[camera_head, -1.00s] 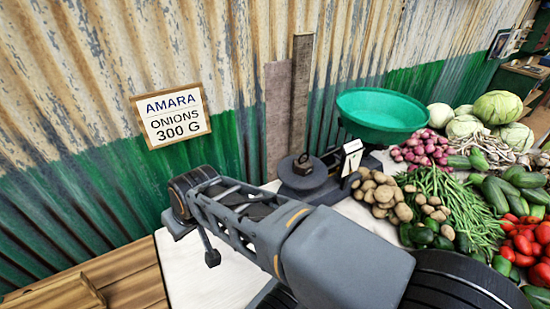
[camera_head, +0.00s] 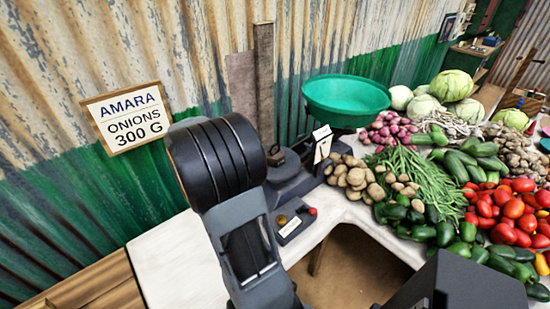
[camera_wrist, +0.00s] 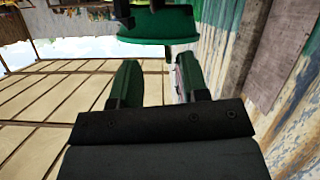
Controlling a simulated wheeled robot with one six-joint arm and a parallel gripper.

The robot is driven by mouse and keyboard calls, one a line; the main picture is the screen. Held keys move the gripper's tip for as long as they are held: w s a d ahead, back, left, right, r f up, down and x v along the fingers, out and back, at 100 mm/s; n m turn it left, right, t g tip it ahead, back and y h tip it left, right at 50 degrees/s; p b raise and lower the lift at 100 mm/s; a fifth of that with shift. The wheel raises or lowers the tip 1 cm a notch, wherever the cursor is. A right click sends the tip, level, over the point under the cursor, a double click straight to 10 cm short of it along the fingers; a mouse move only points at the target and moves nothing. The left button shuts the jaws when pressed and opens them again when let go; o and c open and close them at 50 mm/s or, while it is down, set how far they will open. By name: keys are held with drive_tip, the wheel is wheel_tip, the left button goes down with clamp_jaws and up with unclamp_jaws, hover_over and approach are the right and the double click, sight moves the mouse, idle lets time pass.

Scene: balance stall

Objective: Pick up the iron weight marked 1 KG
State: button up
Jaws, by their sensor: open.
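The iron weight marked 1 KG cannot be made out for sure in either current view. The dark round plate of the balance (camera_head: 284,168) shows just right of my arm in the head view, and my arm hides part of it and what may stand on it. My gripper (camera_wrist: 157,75) shows in the wrist view with its two fingers apart and nothing clearly held between them. It is not clearly seen in the head view. The balance's green bowl (camera_head: 346,98) stands behind and to the right, and it also shows upside down in the wrist view (camera_wrist: 155,45).
A small dark tray (camera_head: 292,228) with a brass piece and a red piece sits on the white counter (camera_head: 180,265). A white card (camera_head: 322,145) stands by the balance. Potatoes (camera_head: 355,178), beans and tomatoes (camera_head: 505,215) crowd the right. The corrugated wall (camera_head: 200,60) is close behind.

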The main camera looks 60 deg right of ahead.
approach(275, 153)
drive_tip(key=d+r, duration=0.1)
drive_tip(key=s+d+r, duration=0.1)
drive_tip(key=shift+d+r+g, duration=0.25)
drive_tip(key=shift+d+g, duration=0.05)
drive_tip(key=shift+d, duration=0.1)
drive_tip(key=shift+x, duration=3.25)
drive_tip(key=shift+w+f, duration=0.15)
clamp_jaws()
